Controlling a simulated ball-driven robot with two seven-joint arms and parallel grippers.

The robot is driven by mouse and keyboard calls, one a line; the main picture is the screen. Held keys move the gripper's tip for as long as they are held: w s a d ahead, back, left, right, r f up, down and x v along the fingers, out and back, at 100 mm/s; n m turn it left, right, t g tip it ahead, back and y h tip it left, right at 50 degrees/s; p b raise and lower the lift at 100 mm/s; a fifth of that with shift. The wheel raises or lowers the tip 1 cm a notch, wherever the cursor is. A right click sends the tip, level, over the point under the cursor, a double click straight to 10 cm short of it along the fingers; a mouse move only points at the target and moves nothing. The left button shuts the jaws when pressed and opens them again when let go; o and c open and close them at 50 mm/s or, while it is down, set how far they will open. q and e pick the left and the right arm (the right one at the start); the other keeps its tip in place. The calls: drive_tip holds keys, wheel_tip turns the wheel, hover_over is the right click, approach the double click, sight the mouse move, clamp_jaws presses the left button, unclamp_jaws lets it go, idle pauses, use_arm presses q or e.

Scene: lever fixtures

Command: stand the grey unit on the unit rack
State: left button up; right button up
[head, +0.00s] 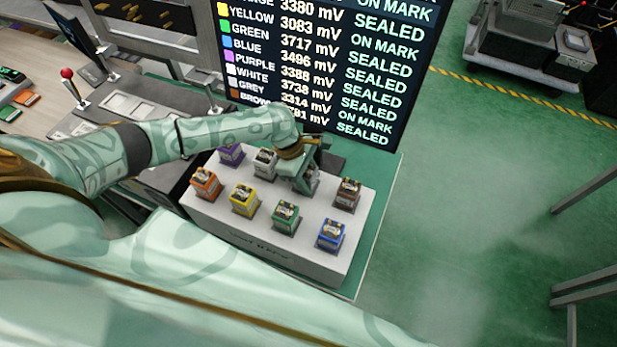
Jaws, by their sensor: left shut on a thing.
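The unit rack (262,240) is a long pale block with two rows of small box-shaped units on top. My left gripper (304,180) reaches down over the back row, between the white unit (265,162) and the brown unit (347,194). It is shut on the grey unit (313,183), which is mostly hidden behind the fingers. The grey unit looks upright at the rack top; I cannot tell whether its base touches. My right gripper is not in view.
The purple unit (231,153) is also in the back row. Orange (206,183), yellow (244,199), green (285,216) and blue (331,234) units fill the front row. A display board (330,60) stands close behind. Green floor at right is open.

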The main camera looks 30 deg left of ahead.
use_arm(q)
drive_tip(key=o, duration=1.1)
drive_tip(key=shift+f, duration=0.1)
drive_tip(key=shift+c, duration=0.2)
drive_tip(key=p+v, duration=0.3)
drive_tip(key=v, duration=0.9)
drive_tip(key=shift+s+d, duration=0.1)
